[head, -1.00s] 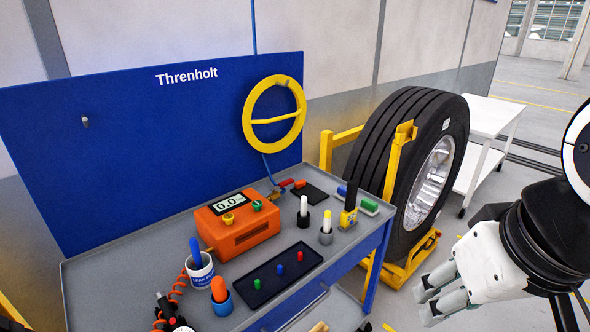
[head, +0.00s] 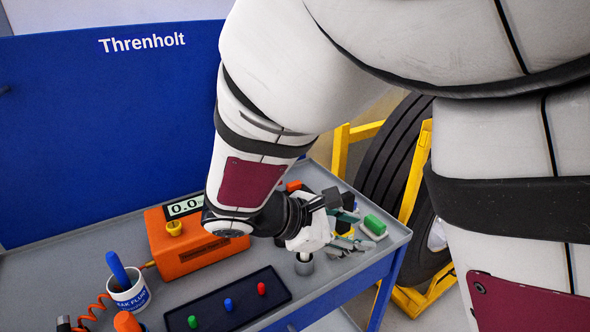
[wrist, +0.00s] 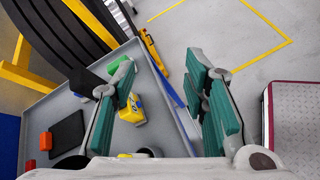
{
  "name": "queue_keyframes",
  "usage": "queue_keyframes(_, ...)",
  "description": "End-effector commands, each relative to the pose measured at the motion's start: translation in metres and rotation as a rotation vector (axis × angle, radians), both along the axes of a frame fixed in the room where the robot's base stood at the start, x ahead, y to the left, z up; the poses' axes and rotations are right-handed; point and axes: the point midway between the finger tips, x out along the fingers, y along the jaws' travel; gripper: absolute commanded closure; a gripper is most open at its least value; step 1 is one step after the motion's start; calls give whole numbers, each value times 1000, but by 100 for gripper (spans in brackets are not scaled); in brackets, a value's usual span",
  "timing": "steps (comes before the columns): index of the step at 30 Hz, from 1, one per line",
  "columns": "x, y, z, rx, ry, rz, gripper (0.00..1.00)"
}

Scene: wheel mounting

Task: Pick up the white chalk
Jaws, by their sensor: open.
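My gripper (head: 354,228) is above the right end of the workbench, with its green-padded fingers apart and nothing between them. In the wrist view the open fingers (wrist: 163,75) reach past the bench edge, with floor showing between them. A grey cup (head: 304,266) stands just below my gripper, with a short pale part of a stick showing in it. The top of that stick is hidden by my gripper, so I cannot tell its colour. I cannot make out the white chalk now; my forearm and hand cover that part of the bench.
A yellow block (wrist: 130,110) and a green block (head: 375,225) are close to my fingers. An orange gauge box (head: 180,254), a dark tray (head: 240,300) with small coloured pieces and a mug (head: 130,294) stand left. A tyre (head: 390,150) in a yellow frame stands behind.

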Motion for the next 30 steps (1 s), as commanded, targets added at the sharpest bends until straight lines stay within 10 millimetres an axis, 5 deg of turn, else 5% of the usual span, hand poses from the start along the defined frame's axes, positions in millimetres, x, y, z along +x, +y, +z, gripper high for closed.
queue_keyframes(3, 23, 56, -33, -207, 11, 220, 59)
queue_keyframes(9, 37, 144, -73, -496, -22, 527, 59)
queue_keyframes(15, 34, 196, -96, -654, -61, 693, 59)
queue_keyframes(20, 40, 203, -100, -688, -72, 726, 59)
queue_keyframes(30, 93, 173, -100, -686, -70, 726, 59)
